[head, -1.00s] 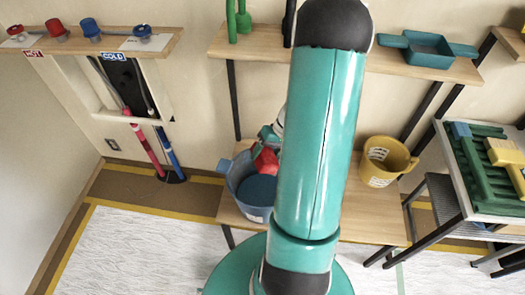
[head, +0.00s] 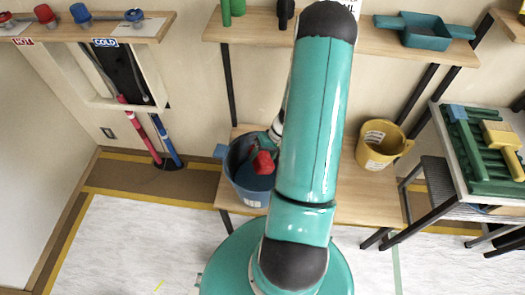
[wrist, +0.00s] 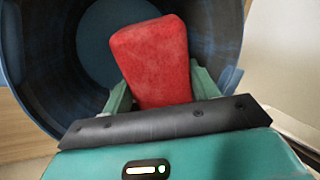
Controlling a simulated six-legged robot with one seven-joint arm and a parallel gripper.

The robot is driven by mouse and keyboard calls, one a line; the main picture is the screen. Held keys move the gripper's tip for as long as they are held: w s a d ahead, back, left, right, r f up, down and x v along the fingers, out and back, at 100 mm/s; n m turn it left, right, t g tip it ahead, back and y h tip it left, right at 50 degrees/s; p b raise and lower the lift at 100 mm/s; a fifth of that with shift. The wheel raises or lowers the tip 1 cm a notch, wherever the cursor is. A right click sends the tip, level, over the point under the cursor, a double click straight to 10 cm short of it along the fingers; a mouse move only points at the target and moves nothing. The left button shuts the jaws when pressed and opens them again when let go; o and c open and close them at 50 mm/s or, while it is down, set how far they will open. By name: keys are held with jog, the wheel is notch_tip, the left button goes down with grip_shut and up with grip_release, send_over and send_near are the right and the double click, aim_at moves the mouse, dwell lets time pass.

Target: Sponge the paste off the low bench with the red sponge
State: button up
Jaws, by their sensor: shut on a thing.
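My gripper (wrist: 155,100) is shut on the red sponge (wrist: 150,55), which sticks out beyond the fingers. The sponge (head: 263,163) also shows in the head view, at the mouth of the blue bucket (head: 243,187). In the wrist view the sponge is over the opening of the bucket (wrist: 40,75), whose inside is dark with a paler blue round area at the bottom. The low bench (head: 325,190) is a pale wooden board under the bucket. My arm hides its middle, and I cannot make out paste on it.
A yellow measuring jug (head: 380,145) stands on the bench right of my arm. A shelf (head: 400,62) with a teal tray (head: 425,30) runs above. A side table with a green board (head: 480,150) stands at right.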

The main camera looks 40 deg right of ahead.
notch_tip(320, 180, down, 10)
jog(key=shift+f, duration=0.15)
dwell(0.6)
jog(key=shift+d, duration=0.1)
dwell(0.8)
jog(key=shift+a, duration=1.65)
dwell(2.1)
jog(key=shift+d, duration=0.1)
